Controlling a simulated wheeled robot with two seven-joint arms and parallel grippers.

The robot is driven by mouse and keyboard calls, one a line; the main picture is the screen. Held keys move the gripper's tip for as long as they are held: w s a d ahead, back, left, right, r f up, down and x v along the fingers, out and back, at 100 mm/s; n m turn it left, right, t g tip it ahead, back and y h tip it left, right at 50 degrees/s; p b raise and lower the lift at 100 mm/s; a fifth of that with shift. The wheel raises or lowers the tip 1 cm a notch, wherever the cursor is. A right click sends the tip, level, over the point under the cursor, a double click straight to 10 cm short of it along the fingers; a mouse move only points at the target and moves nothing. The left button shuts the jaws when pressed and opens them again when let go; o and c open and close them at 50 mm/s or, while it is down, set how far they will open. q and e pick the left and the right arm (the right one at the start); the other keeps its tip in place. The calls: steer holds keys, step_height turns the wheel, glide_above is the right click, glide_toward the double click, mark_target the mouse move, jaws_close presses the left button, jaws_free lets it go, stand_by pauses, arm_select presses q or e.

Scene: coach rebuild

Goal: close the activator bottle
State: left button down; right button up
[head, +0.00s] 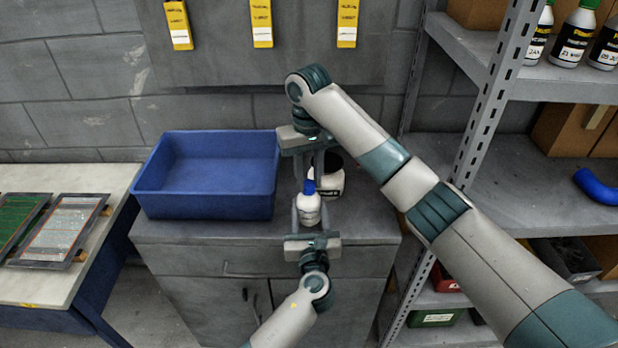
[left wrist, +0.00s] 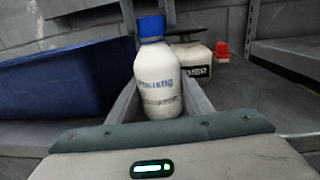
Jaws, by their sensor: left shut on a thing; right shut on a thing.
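The activator bottle, a white bottle (head: 308,209) with a dark label print, stands upright above or on the grey cabinet top; it also shows in the left wrist view (left wrist: 158,85). A blue cap (head: 309,187) is at its mouth, seated as far as I can see in the left wrist view (left wrist: 151,27). My left gripper (head: 309,214) is shut on the bottle's body from the front. My right gripper (head: 309,180) reaches down from above and is shut on the blue cap. Its fingers hide part of the cap, so I cannot tell how tight it is.
A blue bin (head: 205,205) stands just left on the cabinet (head: 205,260). A white jar with a dark label (head: 330,182) is close behind the bottle. A small red-topped container (left wrist: 222,50) stands further right. A metal shelf upright (head: 480,110) rises at right.

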steer(key=m, duration=1.1)
steer(key=shift+m, duration=0.3)
steer(key=m, duration=0.3)
steer(key=shift+w+m, duration=0.1)
steer(key=shift+m, duration=0.3)
steer(key=o, duration=1.1)
step_height(320, 180, up, 12)
arm_select(q)
steer(key=c, duration=0.8)
jaws_free()
steer(key=shift+c, duration=0.2)
steer(key=shift+s, duration=0.15)
arm_select(e)
steer(key=shift+f, duration=0.1)
